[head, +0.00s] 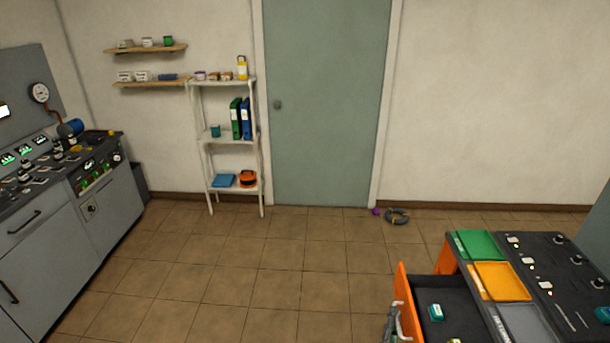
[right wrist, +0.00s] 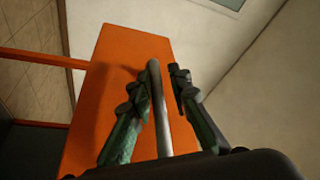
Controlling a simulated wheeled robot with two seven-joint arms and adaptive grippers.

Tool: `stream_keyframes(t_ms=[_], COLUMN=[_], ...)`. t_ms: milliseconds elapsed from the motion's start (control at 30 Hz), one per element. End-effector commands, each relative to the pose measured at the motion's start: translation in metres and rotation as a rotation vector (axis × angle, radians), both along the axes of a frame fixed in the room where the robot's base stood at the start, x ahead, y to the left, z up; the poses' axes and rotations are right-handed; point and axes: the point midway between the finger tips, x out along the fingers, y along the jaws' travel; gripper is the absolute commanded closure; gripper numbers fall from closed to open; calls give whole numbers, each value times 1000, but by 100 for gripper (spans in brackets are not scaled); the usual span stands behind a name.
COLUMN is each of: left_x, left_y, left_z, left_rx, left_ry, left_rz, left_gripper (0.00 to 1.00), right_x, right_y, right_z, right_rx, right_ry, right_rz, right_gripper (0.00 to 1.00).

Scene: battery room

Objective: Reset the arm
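My right gripper (head: 391,322) is at the orange drawer front (head: 403,290) of the cart at the lower right. In the right wrist view, my right gripper (right wrist: 162,84) has its two dark green fingers apart, with the grey drawer handle (right wrist: 158,110) between them. A gap shows between the handle and the right finger; whether the left finger touches it is unclear. The drawer (head: 425,290) is pulled out, with a teal item (head: 436,312) inside. My left gripper is not in view.
The cart top carries a green tray (head: 480,244), an orange tray (head: 502,281) and a dark panel (head: 550,265). A control console (head: 80,200) stands left, a white shelf (head: 227,83) by the door (head: 325,110). A dark ring (head: 397,216) lies on the floor. The middle floor is clear.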

Motion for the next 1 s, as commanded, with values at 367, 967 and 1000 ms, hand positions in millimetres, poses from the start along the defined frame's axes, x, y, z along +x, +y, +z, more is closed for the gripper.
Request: stream_keyframes(t_ms=[367, 967, 1000], left_x=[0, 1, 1], left_y=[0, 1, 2], left_z=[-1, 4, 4], left_rx=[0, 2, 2], left_ry=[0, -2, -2], left_rz=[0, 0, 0], left_gripper=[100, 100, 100], right_x=[-15, -242, -266], right_y=[8, 34, 33], right_z=[-54, -366, -383], right_rx=[-76, -471, -493], right_ry=[122, 897, 950], right_rz=[65, 489, 521], right_gripper=[83, 83, 83])
